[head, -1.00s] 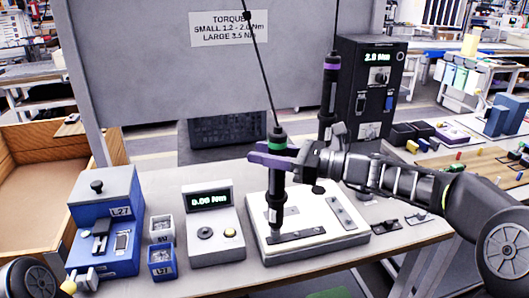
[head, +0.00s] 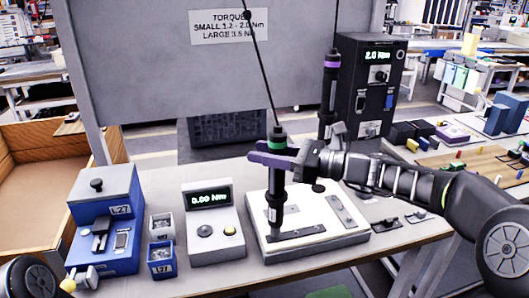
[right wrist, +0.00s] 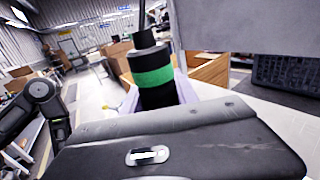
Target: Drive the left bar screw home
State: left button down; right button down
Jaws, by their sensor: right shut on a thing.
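The green-banded screwdriver (head: 275,190) hangs on its cable and stands nearly upright over the white fixture plate (head: 335,237). My right gripper (head: 272,157) is shut on its upper body, just below the green band; the band also shows close up in the right wrist view (right wrist: 152,78). The screwdriver's lower end is at the left part of the front dark bar (head: 297,237). The screw itself and the tip contact are too small to tell. My left gripper is not in view.
A purple-banded screwdriver (head: 329,90) hangs behind, beside the black controller (head: 368,85) reading 2.0 Nm. A grey tester (head: 213,225) reading 0.00 Nm, small blue-grey bins (head: 161,258) and a blue L27 box (head: 105,220) stand left. A torque sign (head: 229,27) is on the panel.

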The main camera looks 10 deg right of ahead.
jog(key=shift+f+b, duration=0.45)
jog(key=shift+f, duration=0.5)
dwell(0.6)
notch_tip(320, 180, up, 6)
jog(key=p, duration=0.5)
jog(key=shift+r, duration=0.25)
jog(key=shift+p, duration=0.3)
